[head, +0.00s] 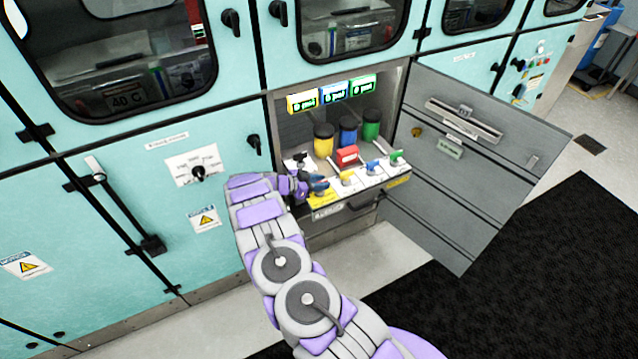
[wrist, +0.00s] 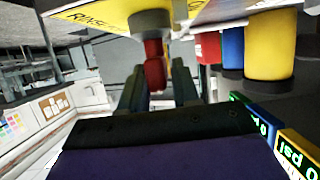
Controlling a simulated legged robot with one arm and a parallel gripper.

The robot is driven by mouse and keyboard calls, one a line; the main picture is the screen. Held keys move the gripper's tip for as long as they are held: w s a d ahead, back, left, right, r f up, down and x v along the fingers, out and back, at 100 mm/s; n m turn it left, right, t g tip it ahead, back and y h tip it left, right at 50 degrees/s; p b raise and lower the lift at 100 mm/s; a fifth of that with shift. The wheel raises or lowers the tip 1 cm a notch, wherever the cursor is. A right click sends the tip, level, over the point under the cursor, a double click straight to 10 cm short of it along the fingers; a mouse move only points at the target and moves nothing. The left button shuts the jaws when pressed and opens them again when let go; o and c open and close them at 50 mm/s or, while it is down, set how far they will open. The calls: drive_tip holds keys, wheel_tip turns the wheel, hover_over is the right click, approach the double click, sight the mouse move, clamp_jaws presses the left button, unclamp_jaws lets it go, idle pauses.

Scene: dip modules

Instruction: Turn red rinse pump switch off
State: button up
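The red rinse pump switch (wrist: 154,65) hangs from a dark round base in the wrist view, beside a yellow label with partly readable "RINSE" lettering (wrist: 90,12). That view looks upside down. My gripper (wrist: 160,88) has its two dark fingers spread, one on each side of the switch handle. I cannot tell whether either finger touches it. In the head view, my gripper (head: 318,185) is at the left end of the white switch panel (head: 360,181) in the open cabinet. The red switch is hidden there behind my gripper.
A yellow switch (head: 347,178), a blue switch (head: 372,165) and a green switch (head: 396,156) stand to the right on the panel. Behind are a red block (head: 347,155), coloured cylinders (head: 347,130) and psi displays (head: 333,91). The open grey door (head: 475,190) stands right.

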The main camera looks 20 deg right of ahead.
drive_tip(key=shift+o, duration=0.9)
drive_tip(key=shift+f, duration=0.1)
drive_tip(key=p+v, duration=0.3)
drive_tip(key=v, duration=1.4)
drive_tip(key=shift+a+p, duration=0.2)
drive_tip(key=shift+p, duration=0.1)
drive_tip(key=shift+s, duration=0.1)
